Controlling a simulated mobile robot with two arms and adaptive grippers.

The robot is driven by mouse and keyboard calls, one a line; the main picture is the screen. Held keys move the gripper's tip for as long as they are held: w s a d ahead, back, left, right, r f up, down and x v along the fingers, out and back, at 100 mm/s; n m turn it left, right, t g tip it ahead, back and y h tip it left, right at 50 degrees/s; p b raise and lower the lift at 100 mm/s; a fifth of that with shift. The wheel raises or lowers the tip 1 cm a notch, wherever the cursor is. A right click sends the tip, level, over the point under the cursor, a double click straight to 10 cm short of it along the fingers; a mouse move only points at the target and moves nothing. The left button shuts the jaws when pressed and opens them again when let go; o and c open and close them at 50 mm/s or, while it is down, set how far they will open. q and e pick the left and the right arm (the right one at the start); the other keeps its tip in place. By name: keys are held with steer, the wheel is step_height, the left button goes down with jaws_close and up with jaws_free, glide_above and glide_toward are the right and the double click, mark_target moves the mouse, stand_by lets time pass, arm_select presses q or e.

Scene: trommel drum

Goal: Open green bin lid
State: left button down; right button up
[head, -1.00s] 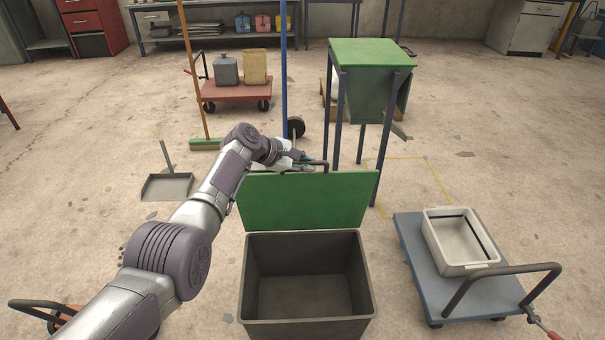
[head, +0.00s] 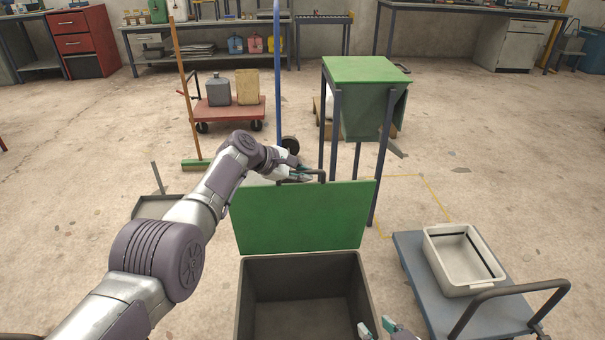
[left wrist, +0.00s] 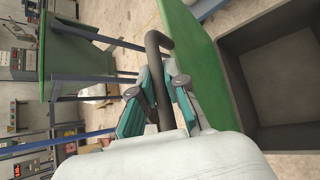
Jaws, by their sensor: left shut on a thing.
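The green bin lid (head: 303,217) stands raised, roughly upright, at the back edge of the dark grey bin (head: 247,300). The bin is open and looks empty inside. My left gripper (head: 297,177) is at the lid's top edge. In the left wrist view, my left gripper (left wrist: 160,100) is shut on the dark bar handle (left wrist: 157,55) of the green lid (left wrist: 205,75). My right gripper (head: 376,330) shows only its fingertips at the bottom edge, apart from each other, by the bin's front right; nothing shows between them.
A blue cart (head: 412,262) with a white tub (head: 440,262) stands right of the bin. A green hopper on legs (head: 366,70) stands close behind the lid. A broom (head: 195,164), dustpan (head: 155,207) and red cart (head: 230,112) are behind left. Floor is clear beyond the blue cart.

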arm_select(q)
steer(key=shift+r, duration=0.1)
steer(key=c, duration=1.2)
jaws_free()
steer(key=shift+a, duration=0.1)
steer(key=shift+s+a+r, duration=0.2)
steer(key=shift+a+r, duration=0.25)
steer(key=shift+a, duration=0.1)
steer(key=v, duration=1)
steer(key=shift+s+r, duration=0.1)
steer(key=shift+s, duration=0.1)
